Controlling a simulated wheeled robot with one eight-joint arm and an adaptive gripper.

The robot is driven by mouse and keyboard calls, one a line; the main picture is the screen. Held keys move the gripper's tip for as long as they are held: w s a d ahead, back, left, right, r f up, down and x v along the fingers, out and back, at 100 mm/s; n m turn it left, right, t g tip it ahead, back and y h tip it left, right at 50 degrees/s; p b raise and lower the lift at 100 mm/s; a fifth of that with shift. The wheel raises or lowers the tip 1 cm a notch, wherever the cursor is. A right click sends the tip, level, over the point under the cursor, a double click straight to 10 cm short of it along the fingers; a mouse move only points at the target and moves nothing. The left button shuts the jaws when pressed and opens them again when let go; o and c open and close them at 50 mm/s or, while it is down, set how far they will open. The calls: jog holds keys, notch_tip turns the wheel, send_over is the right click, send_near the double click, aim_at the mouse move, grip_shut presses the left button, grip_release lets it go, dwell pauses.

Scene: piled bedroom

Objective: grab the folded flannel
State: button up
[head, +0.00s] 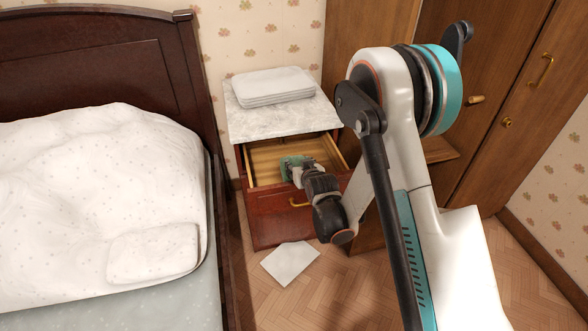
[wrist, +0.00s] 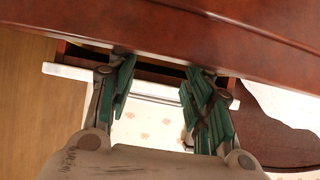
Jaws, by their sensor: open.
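My gripper (head: 293,166) is over the open nightstand drawer (head: 265,218) in the head view. In the wrist view its two green-padded fingers (wrist: 160,78) are spread with nothing between them. Three white cloth-like things show in the head view: a folded stack (head: 273,86) on the nightstand, a flat folded piece (head: 153,253) on the bed, and a flat square (head: 290,263) on the floor. I cannot tell which is the flannel. My gripper touches none of these three. Part of the drawer's inside is hidden behind my gripper.
The marble-topped nightstand (head: 247,121) stands between the bed (head: 85,205) and a wooden wardrobe (head: 525,105). Its pulled-out drawer juts over the floor. In the wrist view a reddish wood panel (wrist: 190,32) spans the top, close to my fingers.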

jog(key=b+x, duration=0.1)
jog(key=x, duration=0.2)
jog(key=shift+f, duration=0.15)
jog(key=shift+a+b+x, duration=0.2)
jog(key=shift+b+x, duration=0.45)
jog(key=shift+x, duration=0.7)
jog(key=shift+a+b+x, duration=0.2)
jog(key=shift+b+x, duration=0.45)
jog(key=shift+x, duration=0.7)
jog(key=shift+s, duration=0.2)
grip_shut()
